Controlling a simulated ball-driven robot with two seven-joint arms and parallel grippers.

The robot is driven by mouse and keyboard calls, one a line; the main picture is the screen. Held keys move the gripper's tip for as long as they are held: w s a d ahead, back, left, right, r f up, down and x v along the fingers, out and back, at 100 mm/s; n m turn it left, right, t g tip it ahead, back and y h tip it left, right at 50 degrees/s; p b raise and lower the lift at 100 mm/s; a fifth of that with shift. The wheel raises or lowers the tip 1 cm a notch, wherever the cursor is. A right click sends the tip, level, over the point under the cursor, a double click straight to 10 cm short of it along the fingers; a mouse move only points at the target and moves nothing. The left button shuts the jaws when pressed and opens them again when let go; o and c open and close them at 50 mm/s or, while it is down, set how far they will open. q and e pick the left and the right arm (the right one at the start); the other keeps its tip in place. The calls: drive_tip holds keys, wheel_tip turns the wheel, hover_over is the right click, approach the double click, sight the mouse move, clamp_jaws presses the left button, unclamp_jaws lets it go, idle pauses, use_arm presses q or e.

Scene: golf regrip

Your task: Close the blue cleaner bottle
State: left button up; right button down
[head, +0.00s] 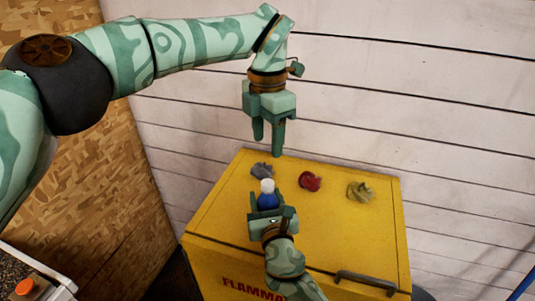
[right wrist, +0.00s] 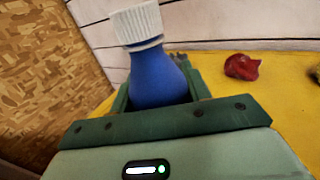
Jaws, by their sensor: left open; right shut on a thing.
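The blue cleaner bottle (head: 267,199) stands nearly upright over the yellow cabinet top, with a white ribbed cap (head: 267,185) on its neck. My right gripper (head: 265,211) is shut on the bottle from the near side. In the right wrist view the blue bottle (right wrist: 158,80) is between the fingers and leans slightly left, its white cap (right wrist: 136,24) clear of them. The bottle's lower part is hidden by my gripper. My left gripper (head: 268,140) is open and empty, pointing down, above and behind the bottle, apart from the cap.
The yellow cabinet (head: 330,235) carries a grey crumpled rag (head: 261,170), a red one (head: 310,181) and a yellowish one (head: 360,191) behind and right of the bottle. A white plank wall (head: 420,100) stands close behind. The cabinet top's right front is clear.

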use_arm(q)
drive_tip(key=shift+r, duration=0.45)
use_arm(e)
drive_tip(key=c, duration=0.6)
unclamp_jaws()
drive_tip(key=shift+s+d, duration=0.1)
drive_tip(key=shift+s, duration=0.4)
use_arm(q)
drive_tip(key=shift+s+r+p, duration=0.1)
drive_tip(key=shift+r+p, duration=0.8)
drive_tip(key=shift+r, duration=0.2)
use_arm(e)
drive_tip(key=s+d, duration=0.3)
drive_tip(key=s, duration=1.2)
